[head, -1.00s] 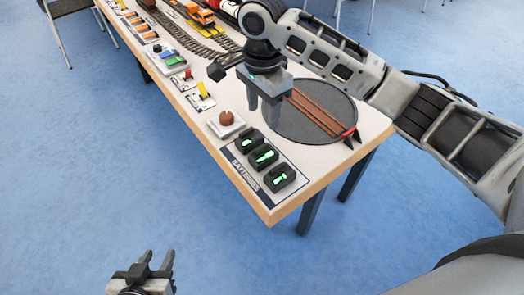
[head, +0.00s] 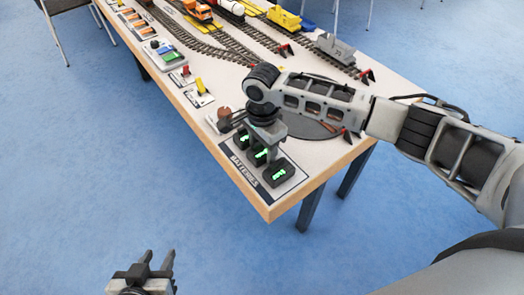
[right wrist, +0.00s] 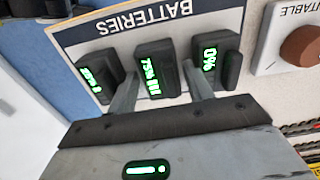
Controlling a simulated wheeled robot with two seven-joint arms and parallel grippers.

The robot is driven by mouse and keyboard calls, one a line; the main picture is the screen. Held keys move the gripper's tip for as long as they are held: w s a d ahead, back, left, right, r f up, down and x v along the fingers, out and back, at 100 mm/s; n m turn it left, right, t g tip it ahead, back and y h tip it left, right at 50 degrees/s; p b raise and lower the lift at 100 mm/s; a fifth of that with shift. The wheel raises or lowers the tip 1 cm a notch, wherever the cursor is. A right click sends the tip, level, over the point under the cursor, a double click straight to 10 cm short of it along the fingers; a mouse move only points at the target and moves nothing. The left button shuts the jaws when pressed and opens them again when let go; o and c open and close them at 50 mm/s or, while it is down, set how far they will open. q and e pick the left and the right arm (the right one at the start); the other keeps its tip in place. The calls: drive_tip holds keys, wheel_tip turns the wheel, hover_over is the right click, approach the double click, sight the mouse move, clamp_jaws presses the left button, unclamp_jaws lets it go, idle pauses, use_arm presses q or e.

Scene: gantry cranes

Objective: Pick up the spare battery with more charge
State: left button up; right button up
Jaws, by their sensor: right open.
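Three dark batteries with green lit displays stand in a row on the mat labelled BATTERIES (head: 240,172): the far one (head: 242,137), the middle one (head: 260,156) and the near one (head: 278,174). In the right wrist view, the middle battery (right wrist: 158,70) shows several green bars and a blurred upside-down number. The far battery (right wrist: 208,58) shows a short number, perhaps 0%, and no clear bars. The near battery (right wrist: 98,75) is seen obliquely, its number unclear. My right gripper (head: 264,147) is open, its fingers reaching down around the middle battery. My left gripper (head: 158,260) is open and empty, away from the table.
A brown knob (head: 225,113) on a white plate sits beside the far battery. A dark turntable (head: 315,127) lies behind my right arm. Tracks with train cars, including a grey wagon (head: 335,48), fill the table's back. The table's near edge lies close to the mat.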

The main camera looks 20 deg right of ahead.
drive_tip(key=c, duration=0.8)
drive_tip(key=shift+c, duration=0.3)
drive_tip(key=shift+r, duration=0.1)
